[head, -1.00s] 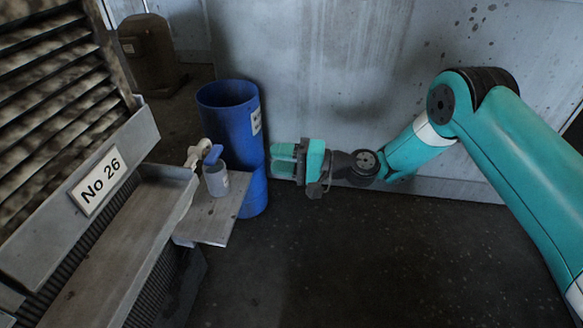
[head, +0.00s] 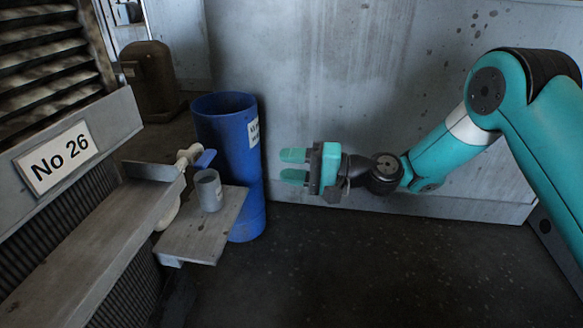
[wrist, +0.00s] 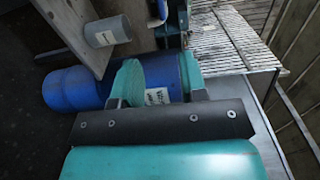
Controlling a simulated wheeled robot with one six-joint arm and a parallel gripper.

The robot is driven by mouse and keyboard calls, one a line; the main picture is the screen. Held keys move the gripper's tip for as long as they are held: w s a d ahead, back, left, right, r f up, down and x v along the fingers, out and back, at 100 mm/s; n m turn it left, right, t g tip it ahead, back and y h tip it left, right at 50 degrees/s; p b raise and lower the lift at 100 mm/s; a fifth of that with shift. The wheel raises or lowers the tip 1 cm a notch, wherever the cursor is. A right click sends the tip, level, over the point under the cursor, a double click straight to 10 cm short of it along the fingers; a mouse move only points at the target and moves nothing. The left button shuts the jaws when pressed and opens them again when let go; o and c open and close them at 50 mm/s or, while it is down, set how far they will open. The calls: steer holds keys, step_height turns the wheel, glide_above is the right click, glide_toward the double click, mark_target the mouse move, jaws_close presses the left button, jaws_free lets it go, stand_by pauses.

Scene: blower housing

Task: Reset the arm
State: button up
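My gripper (head: 293,166) is held out to the left in mid-air in the head view, in front of the grey wall. Its two teal fingers are apart with nothing between them. In the wrist view, my gripper (wrist: 160,76) also shows a gap between its fingers, with the blue barrel behind it. My teal arm reaches in from the right side of the head view and is bent at the elbow.
A blue barrel (head: 228,140) stands left of my gripper. A grey cup (head: 208,190) sits upright on a small shelf (head: 205,236) beside a blue-handled tap (head: 190,157). The machine's "No 26" sign (head: 60,158) is at left. The dark floor (head: 370,265) below is clear.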

steer(key=s+d+r+n+g+h+p, duration=0.1)
steer(key=s+d+r+n+h+p, duration=0.35)
steer(key=s+r, duration=0.45)
steer(key=s+d+r+n+g+h+p, duration=0.1)
steer(key=s+d+r+n+h+p, duration=0.25)
steer(key=s+r+p, duration=0.45)
steer(key=s+d+r+h+p, duration=0.4)
steer(key=s+d+r+h, duration=0.3)
steer(key=s+d, duration=0.4)
step_height(320, 180, up, 37)
steer(key=w+y+p, duration=0.1)
steer(key=p, duration=3.5)
steer(key=shift+d+r+t+p, duration=0.2)
steer(key=shift+t+p, duration=0.15)
steer(key=shift+t, duration=0.05)
